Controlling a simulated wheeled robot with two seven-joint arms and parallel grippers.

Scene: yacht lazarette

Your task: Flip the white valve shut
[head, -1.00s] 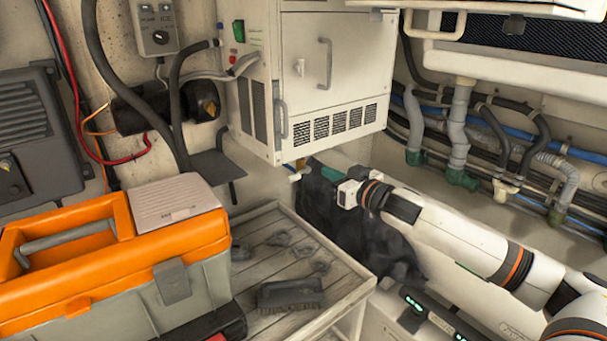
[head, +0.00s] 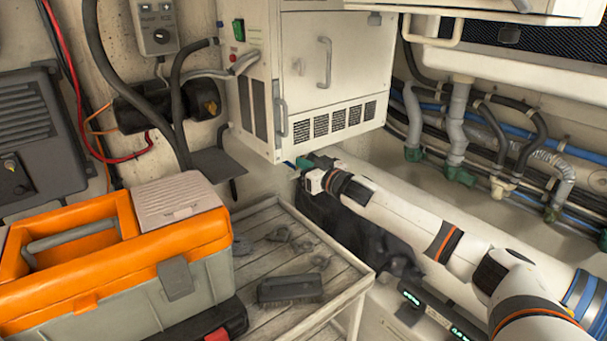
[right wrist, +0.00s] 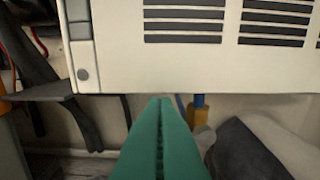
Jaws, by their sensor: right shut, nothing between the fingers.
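In the right wrist view a small off-white valve part (right wrist: 204,138) shows below a brass-coloured fitting (right wrist: 199,117) on a blue pipe (right wrist: 197,101), under the white cabinet. It is just right of my right gripper (right wrist: 160,100), whose green fingers are together and empty. I see no clear contact between fingers and valve. In the head view my right gripper (head: 306,162) is under the cabinet's lower edge and hides most of the valve; a bit of blue shows beside it. I cannot tell the handle's exact angle. My left gripper is out of view.
The white cabinet (head: 335,65) hangs right above the fingers. A dark bag (head: 345,222) lies below my right arm. A slatted table (head: 325,262) holds a brush (head: 290,289) and small parts. An orange toolbox (head: 110,255) stands at left. Pipes and hoses (head: 460,110) line the right wall.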

